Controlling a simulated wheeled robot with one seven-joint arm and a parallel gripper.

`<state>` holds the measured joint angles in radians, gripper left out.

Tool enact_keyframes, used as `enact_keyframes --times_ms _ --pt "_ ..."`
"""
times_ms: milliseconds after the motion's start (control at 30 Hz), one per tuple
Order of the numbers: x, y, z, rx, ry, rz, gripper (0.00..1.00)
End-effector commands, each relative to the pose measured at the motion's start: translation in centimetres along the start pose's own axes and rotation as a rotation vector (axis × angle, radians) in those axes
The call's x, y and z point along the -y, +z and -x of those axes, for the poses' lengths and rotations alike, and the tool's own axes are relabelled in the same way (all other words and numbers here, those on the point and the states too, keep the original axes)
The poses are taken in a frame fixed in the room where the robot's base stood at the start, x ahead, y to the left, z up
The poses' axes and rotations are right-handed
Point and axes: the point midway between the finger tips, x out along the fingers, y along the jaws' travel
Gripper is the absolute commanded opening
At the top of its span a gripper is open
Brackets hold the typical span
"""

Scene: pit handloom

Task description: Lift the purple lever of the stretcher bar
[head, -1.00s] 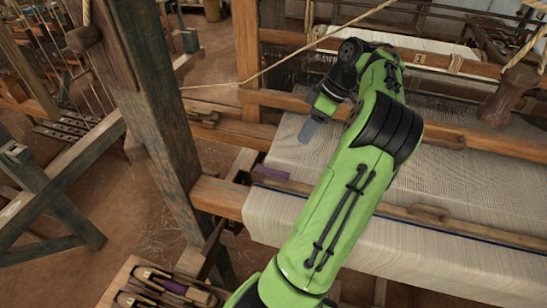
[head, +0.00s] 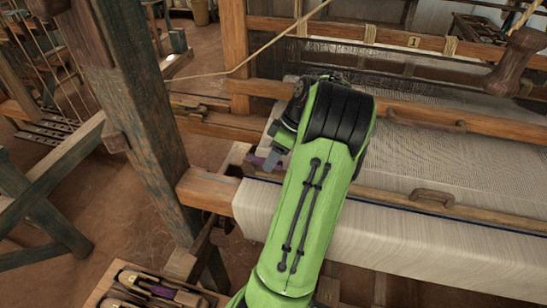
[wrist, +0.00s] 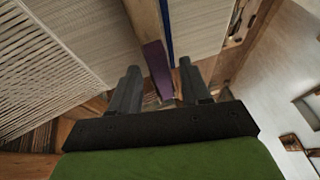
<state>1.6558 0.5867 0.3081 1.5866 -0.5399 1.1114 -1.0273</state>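The purple lever (wrist: 157,68) shows in the wrist view as a flat strip lying between my two dark fingers. My gripper (wrist: 159,71) is open, with a finger on each side of the lever and visible gaps; I cannot tell the depth between them.
Pale woven cloth (head: 265,208) drapes over the loom's front. A thick wooden post (head: 130,100) and a beam end (head: 205,188) stand close on the left. A box of shuttles (head: 150,290) sits at lower left.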

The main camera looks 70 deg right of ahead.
Motion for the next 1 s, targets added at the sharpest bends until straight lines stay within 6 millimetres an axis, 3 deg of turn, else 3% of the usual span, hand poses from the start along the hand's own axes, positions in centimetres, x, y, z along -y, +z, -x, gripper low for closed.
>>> enact_keyframes --times_ms 33,300,733,1000 --pt "0.0 -0.01 0.03 0.0 0.0 0.0 0.41" --pt "-0.01 -0.01 0.05 0.0 0.0 0.0 0.0" --pt "0.0 -0.12 0.17 0.015 0.002 -0.002 0.0" --pt "0.19 -0.88 0.74 0.134 0.012 -0.019 0.0"
